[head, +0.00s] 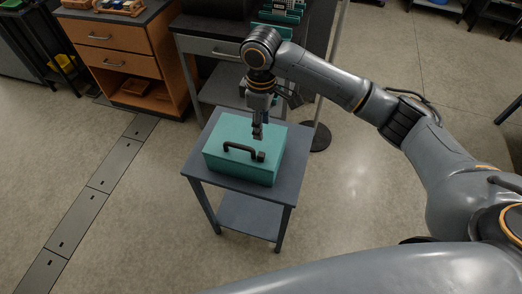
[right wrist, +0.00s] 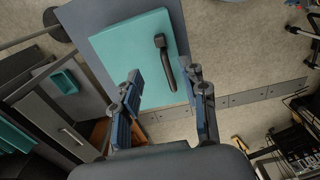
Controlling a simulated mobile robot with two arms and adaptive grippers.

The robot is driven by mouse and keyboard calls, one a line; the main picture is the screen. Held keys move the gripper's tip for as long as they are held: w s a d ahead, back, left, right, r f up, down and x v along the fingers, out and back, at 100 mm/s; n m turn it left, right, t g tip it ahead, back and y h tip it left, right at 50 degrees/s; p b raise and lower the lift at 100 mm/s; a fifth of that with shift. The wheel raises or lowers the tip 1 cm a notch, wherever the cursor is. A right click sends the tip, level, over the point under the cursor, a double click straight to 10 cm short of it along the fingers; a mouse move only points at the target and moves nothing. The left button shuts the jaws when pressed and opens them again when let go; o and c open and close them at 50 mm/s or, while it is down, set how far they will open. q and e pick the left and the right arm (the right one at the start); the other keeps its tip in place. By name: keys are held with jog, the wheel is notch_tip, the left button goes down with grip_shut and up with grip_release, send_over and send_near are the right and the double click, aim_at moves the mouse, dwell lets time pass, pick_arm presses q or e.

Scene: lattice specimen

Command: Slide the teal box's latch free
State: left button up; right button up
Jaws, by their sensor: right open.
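The teal box (head: 225,160) sits closed on a small grey table (head: 197,178). It also fills the upper middle of the right wrist view (right wrist: 115,55). A black handle-like bar (head: 238,149) lies on its lid, with a dark block (head: 260,156) at its right end; I cannot tell which part is the latch. The bar shows between the fingers in the right wrist view (right wrist: 168,68). My right gripper (head: 257,133) points down above the lid, open and empty, behind the bar and apart from it. My left gripper is not in view.
An orange wooden drawer cabinet (head: 120,62) and a grey cabinet (head: 215,47) stand behind the table. A dark round base (head: 317,138) with a pole is just right of it. The floor (head: 360,205) in front and to the left is clear.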

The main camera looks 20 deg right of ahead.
aim_at(261, 154)
notch_tip(261, 154, down, 14)
jog(key=shift+r+p, duration=0.25)
jog(key=shift+p, duration=1)
grip_shut()
